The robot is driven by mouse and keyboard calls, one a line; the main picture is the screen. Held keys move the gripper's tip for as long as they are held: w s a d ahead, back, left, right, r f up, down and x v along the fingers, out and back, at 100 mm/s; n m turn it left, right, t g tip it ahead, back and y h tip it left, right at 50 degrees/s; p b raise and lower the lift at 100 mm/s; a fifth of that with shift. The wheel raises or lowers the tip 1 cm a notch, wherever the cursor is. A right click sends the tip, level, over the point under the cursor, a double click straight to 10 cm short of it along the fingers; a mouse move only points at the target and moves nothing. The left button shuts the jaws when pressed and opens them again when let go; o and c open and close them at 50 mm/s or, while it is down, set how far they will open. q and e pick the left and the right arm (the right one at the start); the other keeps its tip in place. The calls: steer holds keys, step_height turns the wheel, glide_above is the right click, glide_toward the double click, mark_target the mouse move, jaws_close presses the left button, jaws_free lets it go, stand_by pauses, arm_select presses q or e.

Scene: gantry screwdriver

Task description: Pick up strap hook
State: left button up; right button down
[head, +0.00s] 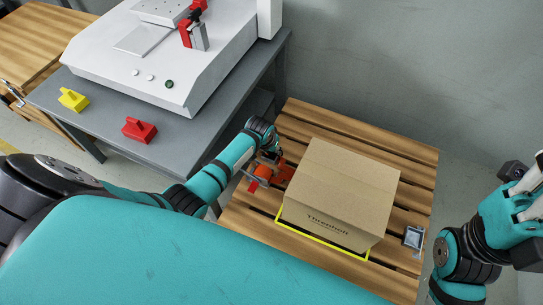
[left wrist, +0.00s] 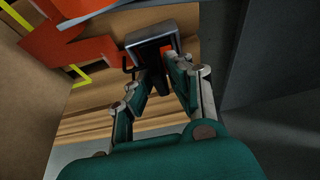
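The strap hook (left wrist: 150,42) is a dark grey metal piece with an orange strap (left wrist: 70,42) beside it in the left wrist view. My left gripper (left wrist: 162,72) has its two fingers on either side of the hook's dark lower part. They look open, with no firm grip visible. In the head view my left gripper (head: 264,160) is at the left side of the cardboard box (head: 345,185), by orange strap parts (head: 262,172); the hook is hard to make out there. My right gripper (head: 522,195) is at the right edge, partly cut off, its fingers unclear.
The box stands on a wooden pallet (head: 300,118) inside a yellow outline (head: 320,238). A small grey metal piece (head: 413,238) lies right of the box. A grey table (head: 100,118) at left bears a white machine (head: 180,75) and red (head: 139,130) and yellow (head: 73,99) blocks.

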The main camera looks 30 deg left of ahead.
arm_select(q)
steer(key=shift+w+f, duration=0.1)
steer(key=shift+f, duration=0.05)
steer(key=shift+c, duration=0.4)
jaws_close()
